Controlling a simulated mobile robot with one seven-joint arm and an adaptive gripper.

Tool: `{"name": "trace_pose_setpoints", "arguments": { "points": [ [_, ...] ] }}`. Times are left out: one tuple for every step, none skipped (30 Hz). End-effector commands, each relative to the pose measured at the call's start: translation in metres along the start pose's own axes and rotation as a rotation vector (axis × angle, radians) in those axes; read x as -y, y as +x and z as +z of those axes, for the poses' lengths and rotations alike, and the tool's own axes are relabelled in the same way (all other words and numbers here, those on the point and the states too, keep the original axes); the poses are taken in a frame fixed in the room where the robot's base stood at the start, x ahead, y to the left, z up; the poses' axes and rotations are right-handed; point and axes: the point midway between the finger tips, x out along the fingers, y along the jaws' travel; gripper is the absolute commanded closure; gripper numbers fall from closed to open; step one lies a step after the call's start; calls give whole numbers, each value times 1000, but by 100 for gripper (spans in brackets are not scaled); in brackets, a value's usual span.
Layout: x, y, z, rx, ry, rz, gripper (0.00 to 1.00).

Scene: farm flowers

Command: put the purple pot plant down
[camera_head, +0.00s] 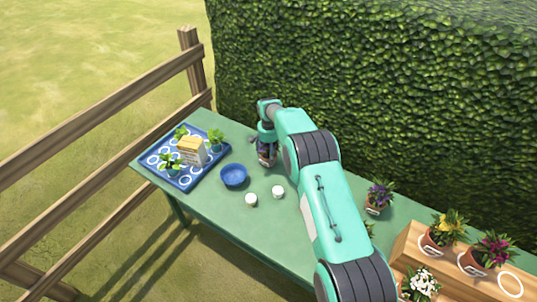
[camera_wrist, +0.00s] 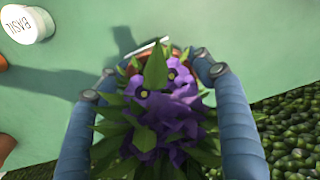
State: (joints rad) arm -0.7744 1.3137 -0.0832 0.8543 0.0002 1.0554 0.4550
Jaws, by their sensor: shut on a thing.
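My gripper (camera_head: 267,150) is over the far side of the green table, to the right of the blue bowl. In the wrist view, its blue fingers (camera_wrist: 155,66) are on both sides of a plant with purple flowers and green leaves (camera_wrist: 165,120). My gripper is shut on this purple pot plant. Its leaves hide most of the pot; an orange-brown rim shows behind them. In the head view my gripper mostly hides the plant. I cannot tell whether the pot touches the table. Another purple-flowered pot plant (camera_head: 379,196) stands on the table to the right of my arm.
A blue tray (camera_head: 190,183) with ring marks holds several green plants and a box (camera_head: 192,150). The blue bowl (camera_head: 233,175) and two white-topped jars (camera_head: 251,200) (camera_head: 278,191) are near. A wooden stand (camera_head: 470,286) holds flowers. A hedge (camera_head: 370,90) borders the table.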

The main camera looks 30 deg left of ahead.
Motion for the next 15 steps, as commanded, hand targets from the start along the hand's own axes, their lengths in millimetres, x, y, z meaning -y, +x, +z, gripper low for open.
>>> {"name": "trace_pose_setpoints", "arguments": {
  "points": [
    [0,-2,-1,-2,0,-1,81],
    [0,-2,-1,-2,0,-1,81],
    [0,-2,-1,-2,0,-1,81],
    [0,-2,-1,-2,0,-1,81],
    [0,-2,-1,-2,0,-1,81],
    [0,-2,-1,-2,0,-1,81],
    [0,-1,-1,-2,0,-1,81],
    [0,-1,-1,-2,0,-1,81],
    [0,0,-1,-2,0,-1,81],
    [0,1,-1,-2,0,-1,81],
    [0,2,-1,-1,0,-1,81],
    [0,2,0,0,0,0,25],
    [0,2,0,0,0,0,19],
    [0,2,0,0,0,0,14],
    [0,2,0,0,0,0,14]
  ]
}}
